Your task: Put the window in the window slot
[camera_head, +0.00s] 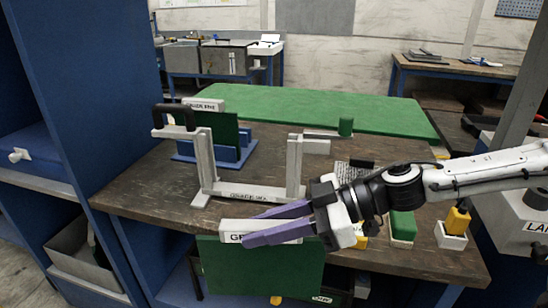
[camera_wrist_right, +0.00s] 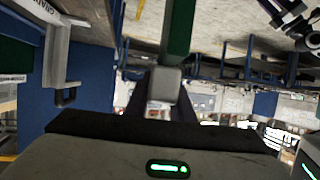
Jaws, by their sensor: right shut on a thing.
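My right gripper (camera_head: 250,228) has purple fingers and is shut on the pale top strip of a green window panel (camera_head: 262,268). The panel hangs upright in front of the table's front edge, and the fingers cover part of its lettering. In the right wrist view the panel shows edge-on as a green bar (camera_wrist_right: 179,28). A grey frame (camera_head: 250,190) with two uprights and a lettered base bar stands on the table behind the gripper. It looks like the slot; the panel is apart from it. My left gripper is not in view.
A second green panel with a pale lettered strip (camera_head: 204,104) stands in a blue stand (camera_head: 185,153) at the table's back left. A green mat (camera_head: 290,105) lies behind. Small blocks, including a yellow one (camera_head: 457,221), stand at the right.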

